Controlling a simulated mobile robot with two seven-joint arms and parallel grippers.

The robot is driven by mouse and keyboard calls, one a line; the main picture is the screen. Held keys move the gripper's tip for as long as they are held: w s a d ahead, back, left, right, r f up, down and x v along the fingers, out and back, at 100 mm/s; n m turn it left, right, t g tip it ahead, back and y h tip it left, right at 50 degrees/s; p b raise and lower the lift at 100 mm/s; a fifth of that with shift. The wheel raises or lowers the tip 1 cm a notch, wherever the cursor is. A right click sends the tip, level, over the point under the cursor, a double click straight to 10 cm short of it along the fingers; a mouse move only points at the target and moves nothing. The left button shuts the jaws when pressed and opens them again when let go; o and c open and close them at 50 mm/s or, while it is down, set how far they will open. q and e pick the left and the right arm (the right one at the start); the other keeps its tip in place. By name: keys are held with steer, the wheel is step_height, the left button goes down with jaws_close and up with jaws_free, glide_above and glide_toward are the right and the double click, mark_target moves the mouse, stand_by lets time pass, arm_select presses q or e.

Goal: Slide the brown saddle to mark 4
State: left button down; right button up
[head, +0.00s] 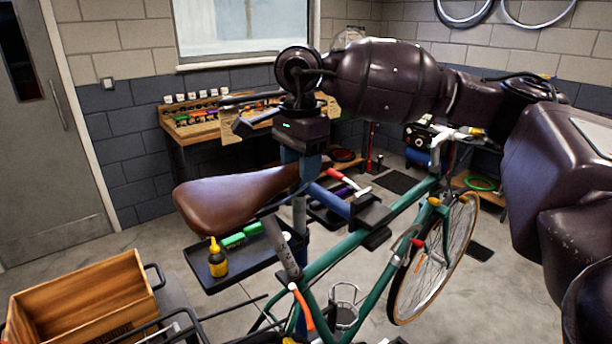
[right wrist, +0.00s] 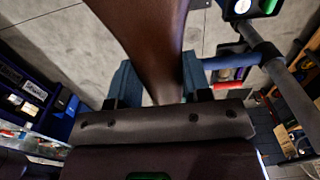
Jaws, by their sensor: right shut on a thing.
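The brown saddle (head: 235,198) sits on the green bicycle (head: 335,250), its wide rear to the left and its narrow nose to the right. My right gripper (head: 308,170) comes down from above and is shut on the saddle's nose. In the right wrist view the saddle (right wrist: 148,35) runs between the two fingers of my right gripper (right wrist: 160,88). A grey post (head: 282,248) shows below the saddle, with small markings that I cannot read. Mark 4 cannot be made out. The saddle's rails are hidden. My left gripper is not in view.
A blue stand arm with a dark clamp (head: 370,212) is close to the right of the gripper. A dark tray (head: 210,272) with a yellow bottle (head: 217,258) lies below the saddle. A wooden crate (head: 140,280) stands at lower left. A tool bench (head: 180,133) is behind.

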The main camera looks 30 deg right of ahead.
steer(key=shift+r, duration=0.25)
steer(key=o, duration=1.3)
steer(key=shift+f, duration=0.1)
step_height(320, 180, up, 11)
steer(key=shift+f+b, duration=0.1)
steer(key=shift+b, duration=0.4)
